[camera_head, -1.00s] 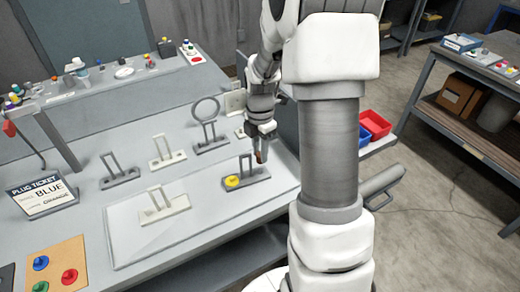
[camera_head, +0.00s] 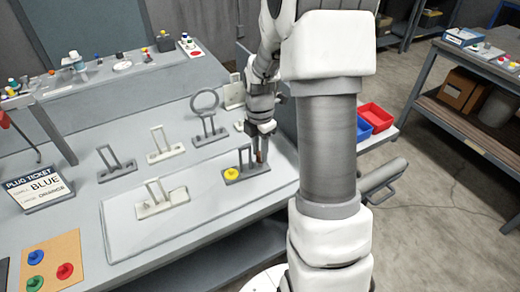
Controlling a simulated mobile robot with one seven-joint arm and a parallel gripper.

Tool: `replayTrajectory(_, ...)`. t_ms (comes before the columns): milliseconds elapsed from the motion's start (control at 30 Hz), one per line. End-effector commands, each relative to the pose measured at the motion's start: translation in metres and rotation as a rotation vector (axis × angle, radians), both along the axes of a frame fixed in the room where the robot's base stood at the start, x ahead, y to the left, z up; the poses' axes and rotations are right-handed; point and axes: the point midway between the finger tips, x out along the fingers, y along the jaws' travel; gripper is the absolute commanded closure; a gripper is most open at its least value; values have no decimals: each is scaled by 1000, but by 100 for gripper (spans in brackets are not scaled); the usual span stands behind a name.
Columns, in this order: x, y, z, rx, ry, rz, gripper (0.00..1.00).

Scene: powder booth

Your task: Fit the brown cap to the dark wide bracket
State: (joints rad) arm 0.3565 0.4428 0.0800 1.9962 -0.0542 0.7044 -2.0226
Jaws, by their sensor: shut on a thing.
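My gripper (camera_head: 260,150) points down and is shut on the brown cap (camera_head: 259,157), of which only a small part shows between the fingers. It is over the right end of a dark bracket (camera_head: 247,175) with a wide flat base and an upright loop. A yellow cap (camera_head: 231,174) sits on the left end of that base. I cannot tell whether the brown cap touches the bracket. Another dark bracket (camera_head: 117,171) stands further left, without a cap that I can see.
Pale brackets (camera_head: 163,205) and a dark ring-topped stand (camera_head: 207,115) are on the table around it. A board (camera_head: 48,250) holds blue, green and red caps. Red and blue bins (camera_head: 376,116) are at right.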

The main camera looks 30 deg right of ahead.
Motion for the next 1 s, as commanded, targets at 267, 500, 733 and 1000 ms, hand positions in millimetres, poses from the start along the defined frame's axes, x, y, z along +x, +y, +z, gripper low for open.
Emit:
replayTrajectory(267, 0, 0, -8, 0, 0, 0, 100)
replayTrajectory(500, 0, 0, -14, 0, 0, 0, 100)
replayTrajectory(733, 0, 0, -16, 0, 0, 0, 100)
replayTrajectory(1000, 0, 0, -16, 0, 0, 0, 46)
